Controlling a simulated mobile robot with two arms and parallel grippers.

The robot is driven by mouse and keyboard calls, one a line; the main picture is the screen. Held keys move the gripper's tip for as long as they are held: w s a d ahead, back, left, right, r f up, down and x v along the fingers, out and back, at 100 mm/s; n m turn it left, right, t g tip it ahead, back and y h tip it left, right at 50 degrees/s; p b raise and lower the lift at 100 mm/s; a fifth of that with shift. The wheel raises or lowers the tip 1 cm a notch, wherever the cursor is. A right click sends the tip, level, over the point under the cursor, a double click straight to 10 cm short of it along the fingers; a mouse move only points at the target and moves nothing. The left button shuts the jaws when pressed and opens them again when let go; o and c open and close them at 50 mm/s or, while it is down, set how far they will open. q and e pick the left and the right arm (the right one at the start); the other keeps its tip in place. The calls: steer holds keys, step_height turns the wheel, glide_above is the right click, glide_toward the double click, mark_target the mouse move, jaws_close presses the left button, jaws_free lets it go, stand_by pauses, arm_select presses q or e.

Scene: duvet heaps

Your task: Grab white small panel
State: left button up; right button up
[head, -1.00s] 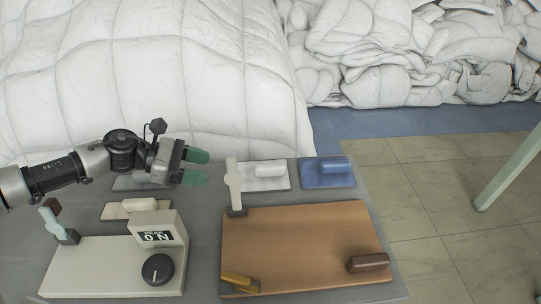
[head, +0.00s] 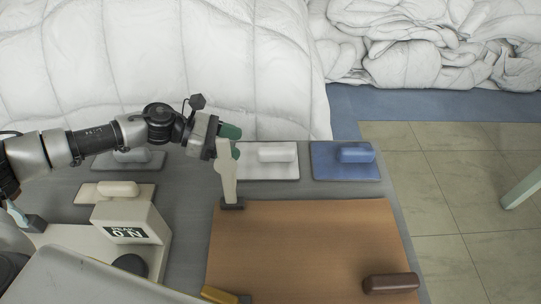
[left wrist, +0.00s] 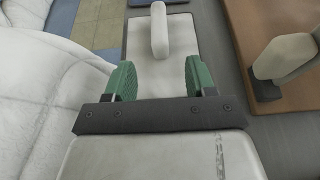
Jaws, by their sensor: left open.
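The white small panel (head: 285,175) lies flat on the grey table, with a rounded white handle (head: 278,152) on top. It also shows in the left wrist view (left wrist: 180,66), its handle (left wrist: 159,30) upright in the picture beyond the fingertips. My left gripper (head: 236,142) has green fingers and is open and empty. It is at the panel's left edge in the head view, with the handle ahead of its fingers and apart from them. An upright lever partly covers the gripper in the head view. My right gripper is not in view.
The cream lever (head: 227,175) stands close by the gripper on the brown board (head: 310,240). A blue panel (head: 325,174) lies to the right, and a grey panel (head: 105,163) lies under my left arm. A white duvet (head: 230,70) borders the table's far edge.

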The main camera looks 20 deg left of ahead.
mark_target(259, 149)
arm_select(q)
steer(key=x, duration=0.3)
steer(key=p+x, duration=0.1)
steer(key=x, duration=0.3)
steer(key=shift+f, duration=0.25)
steer(key=shift+a, duration=0.1)
steer(key=c, duration=1)
steer(key=shift+r, duration=0.15)
